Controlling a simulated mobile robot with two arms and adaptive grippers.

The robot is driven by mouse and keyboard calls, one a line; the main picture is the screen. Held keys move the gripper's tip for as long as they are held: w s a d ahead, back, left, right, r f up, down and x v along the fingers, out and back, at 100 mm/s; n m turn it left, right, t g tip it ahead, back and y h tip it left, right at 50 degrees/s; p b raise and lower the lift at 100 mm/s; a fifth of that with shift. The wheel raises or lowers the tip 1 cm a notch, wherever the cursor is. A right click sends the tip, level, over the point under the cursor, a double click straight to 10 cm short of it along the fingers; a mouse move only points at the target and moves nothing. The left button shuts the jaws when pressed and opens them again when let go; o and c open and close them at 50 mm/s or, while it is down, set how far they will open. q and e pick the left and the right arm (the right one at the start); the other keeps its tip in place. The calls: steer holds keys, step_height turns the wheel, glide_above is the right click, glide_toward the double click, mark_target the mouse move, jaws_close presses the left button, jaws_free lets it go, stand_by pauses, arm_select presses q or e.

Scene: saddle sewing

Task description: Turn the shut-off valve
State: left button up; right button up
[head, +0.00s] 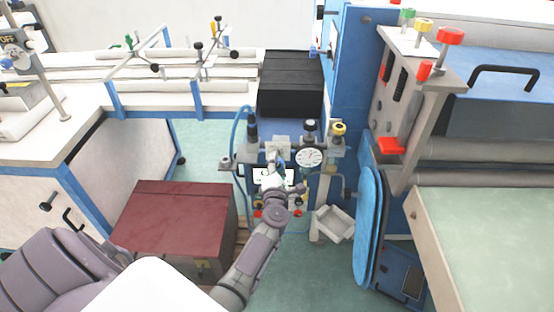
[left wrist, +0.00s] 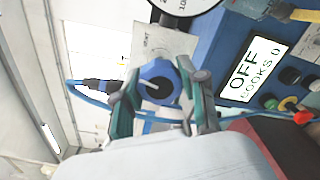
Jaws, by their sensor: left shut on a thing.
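The shut-off valve has a round blue knob with a grey bar across it (left wrist: 157,84), seen in the left wrist view. My left gripper (left wrist: 158,92) has one finger on each side of this knob and is shut on it. In the head view my left gripper (head: 279,160) reaches up to the front of the blue machine panel, just left of the round white gauge (head: 309,157). It hides the knob there. My right gripper is not in view.
A dark red box (head: 175,215) stands on the floor left of my left arm. A black box (head: 291,85) sits behind the panel. A white open bin (head: 334,223) lies right of the arm, near the blue machine with rollers (head: 470,155). A blue hose (head: 238,135) runs beside the panel.

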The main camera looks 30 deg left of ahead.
arm_select(q)
steer(key=m+p, duration=0.2)
steer(key=m, duration=0.3)
steer(key=shift+r, duration=0.1)
steer(key=shift+m+p, duration=0.35)
steer(key=shift+m, duration=0.05)
stand_by(0.3)
steer(key=o, duration=1.2)
steer(key=shift+c, duration=0.2)
